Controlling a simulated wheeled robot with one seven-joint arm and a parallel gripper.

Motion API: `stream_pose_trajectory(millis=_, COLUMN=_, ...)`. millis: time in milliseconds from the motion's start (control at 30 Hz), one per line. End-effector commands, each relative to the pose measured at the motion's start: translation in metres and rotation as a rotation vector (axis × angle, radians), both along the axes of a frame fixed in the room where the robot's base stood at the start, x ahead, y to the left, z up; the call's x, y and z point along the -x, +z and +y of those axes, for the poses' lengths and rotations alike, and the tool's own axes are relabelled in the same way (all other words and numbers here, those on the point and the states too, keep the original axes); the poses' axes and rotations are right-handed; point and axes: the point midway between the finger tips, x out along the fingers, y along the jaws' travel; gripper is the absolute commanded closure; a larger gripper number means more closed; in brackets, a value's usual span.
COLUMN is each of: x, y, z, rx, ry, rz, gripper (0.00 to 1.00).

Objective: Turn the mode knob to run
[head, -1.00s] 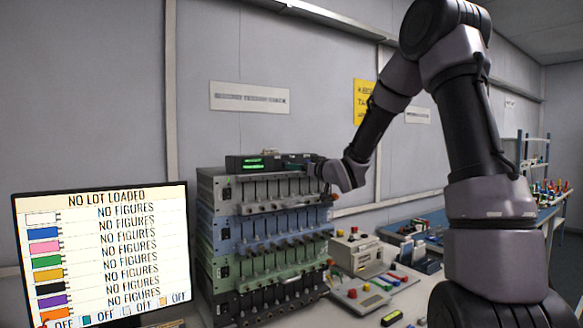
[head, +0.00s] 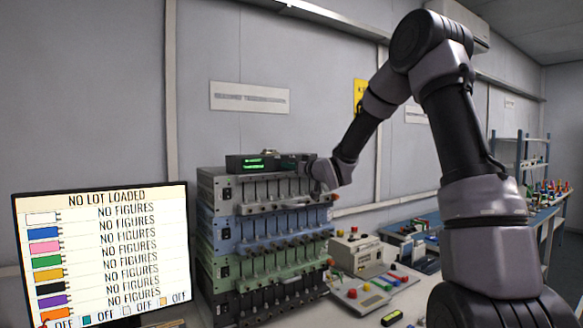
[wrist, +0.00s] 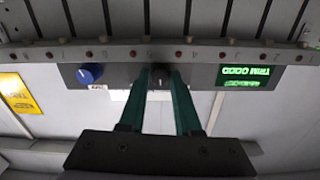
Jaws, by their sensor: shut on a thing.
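A grey control box (head: 248,163) with a green lit display sits on top of the cell rack. In the wrist view the box front (wrist: 205,76) appears upside down, with a blue knob (wrist: 89,73) at left, a black knob (wrist: 160,80) in the middle and a lit green display (wrist: 251,76) at right. My gripper (wrist: 161,72) has its two teal fingers on either side of the black knob, shut on it. The fingers cover part of a white label by the knob. The knob's pointer setting is not readable.
A tall rack of several tester units (head: 265,235) stands below the box. A monitor (head: 100,255) at left reads "NO LOT LOADED". A beige box with buttons (head: 356,250) stands on the bench at right. A blue table (head: 548,215) with small coloured items is farther right.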

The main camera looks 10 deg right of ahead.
Motion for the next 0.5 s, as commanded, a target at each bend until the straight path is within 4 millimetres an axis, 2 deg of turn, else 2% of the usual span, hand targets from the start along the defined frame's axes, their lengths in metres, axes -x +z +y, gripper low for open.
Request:
stream_pose_trajectory(millis=267, x=0.0002, y=-0.0001, z=0.0001, rx=0.064, ry=0.0, rz=-0.03, gripper=1.0)
stream_pose_trajectory(millis=500, x=0.0004, y=-0.0002, z=0.0007, rx=0.213, ry=0.001, rz=-0.099, gripper=1.0)
